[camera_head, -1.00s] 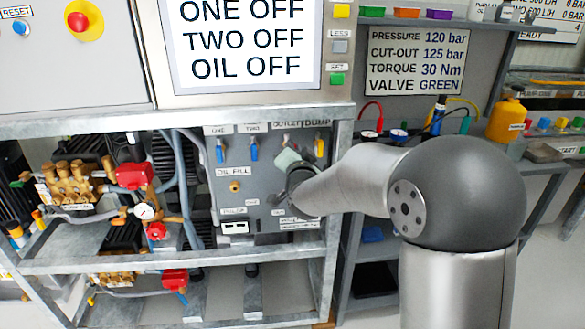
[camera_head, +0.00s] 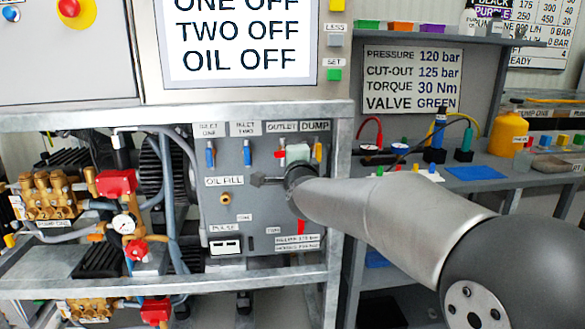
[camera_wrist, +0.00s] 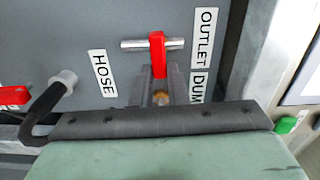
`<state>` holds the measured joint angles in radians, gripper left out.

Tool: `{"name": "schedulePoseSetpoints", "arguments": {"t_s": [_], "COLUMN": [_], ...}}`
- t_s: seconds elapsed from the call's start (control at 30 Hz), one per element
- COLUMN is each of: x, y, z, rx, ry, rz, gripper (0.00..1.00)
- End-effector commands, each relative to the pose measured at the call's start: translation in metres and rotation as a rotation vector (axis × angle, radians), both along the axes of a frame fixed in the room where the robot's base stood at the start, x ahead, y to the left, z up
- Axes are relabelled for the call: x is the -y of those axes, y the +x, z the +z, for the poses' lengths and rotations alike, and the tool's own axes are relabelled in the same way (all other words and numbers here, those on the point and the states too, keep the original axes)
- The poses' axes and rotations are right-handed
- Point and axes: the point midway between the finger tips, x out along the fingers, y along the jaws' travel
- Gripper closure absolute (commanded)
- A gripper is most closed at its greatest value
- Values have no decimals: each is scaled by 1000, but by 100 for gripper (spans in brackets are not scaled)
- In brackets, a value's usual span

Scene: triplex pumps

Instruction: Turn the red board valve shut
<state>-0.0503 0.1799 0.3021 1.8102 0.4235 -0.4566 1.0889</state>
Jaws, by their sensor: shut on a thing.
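The red valve handle (camera_wrist: 157,48) shows in the wrist view beside the OUTLET label. It lies across a short silver pipe (camera_wrist: 134,44). My gripper (camera_wrist: 160,80) is shut on the red handle, one grey finger on each side. In the head view, a sliver of the red handle (camera_head: 283,144) shows under the OUTLET label on the grey board (camera_head: 215,195). My gripper (camera_head: 296,165) and wrist hide most of it there. The fingertips are hidden in that view.
Blue handles (camera_head: 210,153) hang on the left of the board, and a yellow one (camera_head: 318,151) is close right of my gripper. Another red handle (camera_head: 301,227) is lower down. The frame post (camera_head: 340,200) stands right of the board. Pumps (camera_head: 55,195) fill the left.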

Motion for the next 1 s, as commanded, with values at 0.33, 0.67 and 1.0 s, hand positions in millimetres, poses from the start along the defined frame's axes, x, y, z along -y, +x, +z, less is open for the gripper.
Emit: {"name": "schedulePoseSetpoints", "arguments": {"t_s": [0.33,0.67,1.0], "x": [0,0,0], "y": [0,0,0], "z": [0,0,-1], "rx": [-9,-9,-9], "ry": [58,60,58], "rz": [0,0,0], "gripper": [100,100,65]}}
